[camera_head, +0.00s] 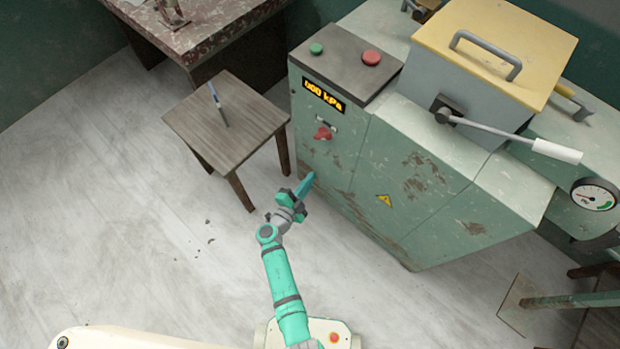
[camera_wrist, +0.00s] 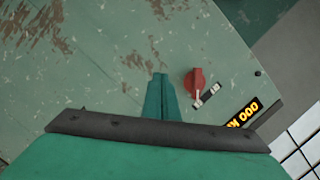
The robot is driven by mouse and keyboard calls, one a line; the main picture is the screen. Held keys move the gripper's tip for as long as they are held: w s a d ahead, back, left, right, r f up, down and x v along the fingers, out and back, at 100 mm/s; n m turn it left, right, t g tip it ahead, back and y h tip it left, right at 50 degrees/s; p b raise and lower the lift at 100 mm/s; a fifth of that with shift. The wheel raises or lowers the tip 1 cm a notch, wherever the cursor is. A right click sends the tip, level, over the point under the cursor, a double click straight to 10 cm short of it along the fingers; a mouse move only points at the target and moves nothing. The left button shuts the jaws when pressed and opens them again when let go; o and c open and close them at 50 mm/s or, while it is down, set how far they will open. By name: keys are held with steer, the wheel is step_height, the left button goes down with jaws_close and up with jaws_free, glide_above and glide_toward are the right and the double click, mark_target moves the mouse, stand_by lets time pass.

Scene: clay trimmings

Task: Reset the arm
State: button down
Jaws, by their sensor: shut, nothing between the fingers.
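My arm (camera_head: 285,290) reaches forward from my base in the head view, bent at its joints. My gripper (camera_head: 308,184) is at its end, in front of the lower left part of the green machine's front panel, with its teal fingers together and nothing between them. In the wrist view the shut fingers (camera_wrist: 161,98) point towards the worn green panel (camera_wrist: 90,80). Whether the fingertips touch the panel I cannot tell.
The green machine (camera_head: 345,145) has a red knob (camera_head: 323,133), a lit kPa display (camera_head: 323,96), green and red buttons, a yellow lid (camera_head: 520,40) and a lever (camera_head: 510,134). A stool (camera_head: 190,118) carries a thin tool (camera_head: 217,103). Crumbs lie on open floor.

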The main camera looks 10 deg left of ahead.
stand_by(0.3)
steer(key=s+d+f+n+g+y, duration=0.1)
steer(key=s+f+n+g+y, duration=0.2)
steer(key=s, duration=0.9)
steer(key=s+d+n+g+y, duration=0.15)
steer(key=s+n, duration=0.35)
steer(key=s, duration=0.6)
steer(key=s+d+r+n+t+y, duration=0.1)
steer(key=s+r, duration=0.5)
steer(key=r, duration=0.8)
steer(key=s+d+r+n+t+y, duration=0.1)
steer(key=s+r+n+t, duration=0.3)
steer(key=r, duration=1.1)
steer(key=shift+s+d+n, duration=0.6)
steer(key=shift+s+n, duration=0.55)
steer(key=shift+n, duration=0.05)
